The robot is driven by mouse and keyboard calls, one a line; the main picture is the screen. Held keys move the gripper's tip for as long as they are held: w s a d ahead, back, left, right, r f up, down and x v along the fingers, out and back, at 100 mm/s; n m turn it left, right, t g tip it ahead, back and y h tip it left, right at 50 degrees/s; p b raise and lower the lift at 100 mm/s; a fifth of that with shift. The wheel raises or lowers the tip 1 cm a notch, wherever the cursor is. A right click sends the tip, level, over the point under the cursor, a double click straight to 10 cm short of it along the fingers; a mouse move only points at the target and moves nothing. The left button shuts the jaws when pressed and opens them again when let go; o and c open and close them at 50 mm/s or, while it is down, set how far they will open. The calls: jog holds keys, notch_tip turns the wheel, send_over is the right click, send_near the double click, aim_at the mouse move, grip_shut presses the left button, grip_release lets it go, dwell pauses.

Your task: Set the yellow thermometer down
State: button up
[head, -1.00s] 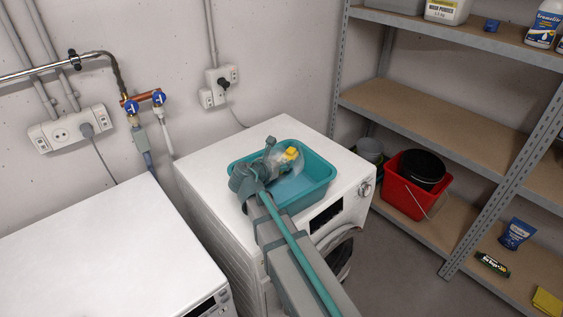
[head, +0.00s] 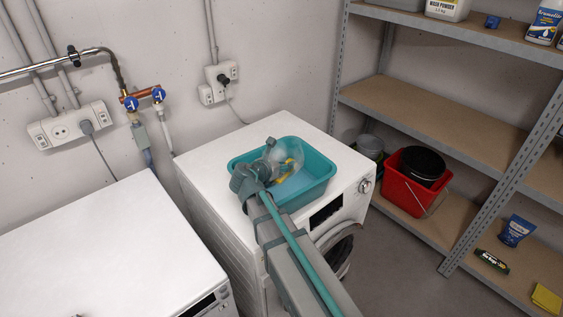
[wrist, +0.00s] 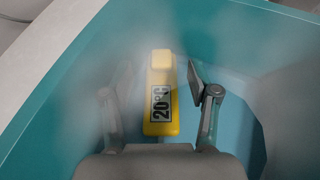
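The yellow thermometer (wrist: 162,120), with a "20°C" label, lies between the fingers of my gripper (wrist: 160,90) in the wrist view. A gap shows on each side of it, so my gripper looks open around it. A hazy see-through thing blurs part of this view, mostly the left finger. In the head view the thermometer (head: 285,172) is low inside the teal basin (head: 315,187), partly behind a clear object. My gripper (head: 277,166) reaches down into the basin. Whether the thermometer rests on the basin floor is hard to tell.
The basin stands on a white front-loader (head: 205,176) with its round door open. A clear, bottle-like object (head: 297,157) is in the basin beside my gripper. A second white machine (head: 100,240) stands left. Shelves (head: 430,118) and a red bucket (head: 400,193) are right.

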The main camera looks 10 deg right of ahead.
jog(key=shift+o, duration=0.3)
jog(key=shift+r, duration=0.5)
jog(key=b+v, duration=0.1)
jog(key=v, duration=1.1)
jog(key=shift+w+r, duration=0.15)
